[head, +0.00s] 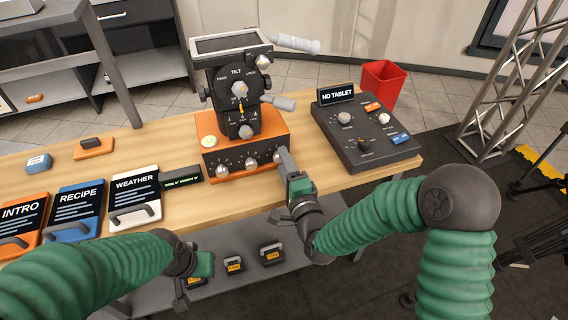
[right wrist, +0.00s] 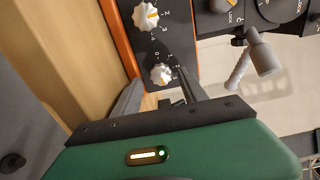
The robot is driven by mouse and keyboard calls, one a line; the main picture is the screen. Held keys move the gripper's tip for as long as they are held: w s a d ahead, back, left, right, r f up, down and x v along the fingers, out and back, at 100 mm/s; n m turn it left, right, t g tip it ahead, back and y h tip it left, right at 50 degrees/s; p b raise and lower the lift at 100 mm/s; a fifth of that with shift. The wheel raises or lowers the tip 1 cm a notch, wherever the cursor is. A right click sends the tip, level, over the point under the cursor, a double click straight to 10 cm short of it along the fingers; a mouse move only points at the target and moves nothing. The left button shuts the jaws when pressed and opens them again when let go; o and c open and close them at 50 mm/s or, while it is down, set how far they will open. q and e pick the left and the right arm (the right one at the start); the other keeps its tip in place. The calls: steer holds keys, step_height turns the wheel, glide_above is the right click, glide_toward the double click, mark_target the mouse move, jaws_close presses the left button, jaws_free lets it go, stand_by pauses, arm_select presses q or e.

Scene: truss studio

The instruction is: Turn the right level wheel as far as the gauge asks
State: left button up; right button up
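The right level wheel (head: 277,156) is partly beside my right gripper (head: 284,160). A small dark gauge (head: 182,179) with green text, too small to read, stands left of the base. My left gripper (head: 196,268) hangs before the table's front edge; its fingers are unclear.
A tilt head (head: 237,91) with grey handles rises above the base. A grey control box (head: 365,140) with a "NO TABLET" sign (head: 336,94) stands to the right. INTRO, RECIPE and WEATHER boards (head: 134,198) lie left. Several weights (head: 271,254) sit on the lower shelf.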

steer(key=shift+s, duration=0.1)
steer(key=p+v, duration=1.3)
steer(key=v, duration=0.3)
steer(key=shift+s+d, duration=0.2)
steer(key=shift+s, duration=0.1)
steer(key=shift+a, duration=0.2)
